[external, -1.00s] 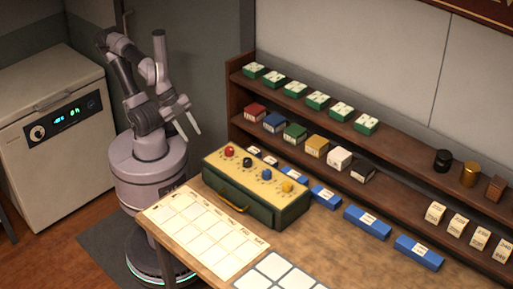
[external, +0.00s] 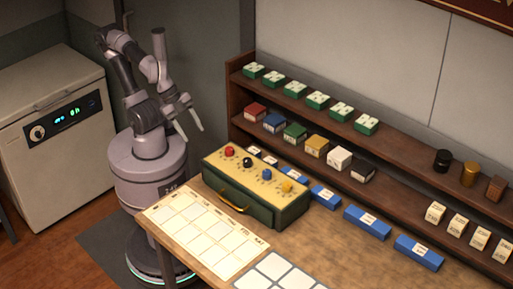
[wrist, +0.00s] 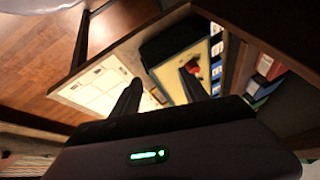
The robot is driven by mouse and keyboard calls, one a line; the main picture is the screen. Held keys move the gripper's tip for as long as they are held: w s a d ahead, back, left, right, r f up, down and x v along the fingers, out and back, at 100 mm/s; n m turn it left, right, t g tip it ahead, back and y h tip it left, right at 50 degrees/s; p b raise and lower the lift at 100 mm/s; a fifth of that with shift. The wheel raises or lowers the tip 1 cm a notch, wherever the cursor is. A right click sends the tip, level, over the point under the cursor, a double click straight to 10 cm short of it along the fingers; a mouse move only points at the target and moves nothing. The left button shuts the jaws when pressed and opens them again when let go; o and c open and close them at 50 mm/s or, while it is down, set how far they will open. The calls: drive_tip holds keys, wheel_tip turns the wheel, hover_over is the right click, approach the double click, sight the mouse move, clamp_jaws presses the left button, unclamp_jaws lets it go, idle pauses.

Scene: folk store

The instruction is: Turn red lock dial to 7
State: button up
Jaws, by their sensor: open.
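The red lock dial (external: 229,151) is at the left end of the yellow top of a green lock box (external: 270,213) on the table. In the wrist view the red dial (wrist: 193,66) shows just beyond the tip of one finger. My gripper (external: 190,131) is open and empty, in the air to the left of the box and above its top. In the wrist view its two fingers (wrist: 158,88) are spread apart. They appear not to touch the dial. The number the dial points to is too small to read.
Black (external: 247,162), blue (external: 266,174) and yellow (external: 287,187) dials share the box top. A drawer handle (external: 233,200) is on its front. A card grid (external: 205,232) lies before it. Shelves (external: 400,168) with small boxes stand behind. Blue blocks (external: 367,222) lie to the right.

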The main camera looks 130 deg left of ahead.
drive_tip(key=w+a+r+n+g+p, duration=0.25)
drive_tip(key=w+r+n+p, duration=0.25)
drive_tip(key=r+n+p, duration=0.5)
wheel_tip(320, 180, up, 2)
drive_tip(key=n+g+h+p, duration=0.25)
drive_tip(key=n+p, duration=0.75)
drive_tip(key=n, duration=0.8)
hover_over(229, 148)
drive_tip(key=shift+n+g, duration=0.5)
drive_tip(key=shift+n, duration=0.3)
wheel_tip(229, 148, down, 18)
drive_tip(key=b, duration=0.6)
drive_tip(key=shift+w+f+b, duration=0.1)
drive_tip(key=shift+w+b, duration=0.05)
drive_tip(key=shift+b, duration=0.25)
clamp_jaws()
